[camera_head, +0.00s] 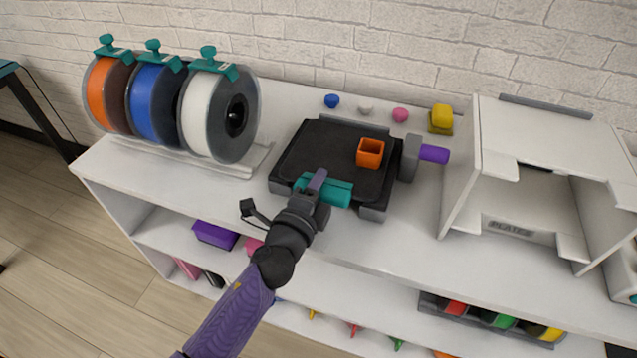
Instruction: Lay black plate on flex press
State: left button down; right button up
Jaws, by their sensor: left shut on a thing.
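The black plate (325,150) is a flat dark square at the middle of the shelf top, with a teal grip (337,193) along its front edge. An orange hollow box (371,150) sits on its right part. The plate is over the flex press (372,213), a dark base with a grey block and purple handle (434,154) on its right side. I cannot tell if the plate rests fully on the press. My left gripper (318,184) is shut on the teal grip at the plate's front edge. My right gripper is not in view.
Orange, blue and white spools (216,115) stand in a rack at left. Small coloured pieces and a yellow block (440,119) lie behind the press. A white rack labelled PLATES (510,228) stands at right, its visible front opening empty. Lower shelves hold bins (215,234).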

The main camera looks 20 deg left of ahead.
pick_arm(q)
jog(key=c, duration=0.6)
grip_release()
jog(key=shift+o, duration=1)
jog(key=o, duration=0.4)
jog(key=shift+f+b, duration=0.6)
jog(key=shift+f, duration=0.05)
jog(key=shift+r, duration=0.1)
jog(key=shift+s, duration=0.1)
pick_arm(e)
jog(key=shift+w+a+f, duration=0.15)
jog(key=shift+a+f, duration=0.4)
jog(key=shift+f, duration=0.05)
pick_arm(q)
jog(key=shift+s, duration=0.1)
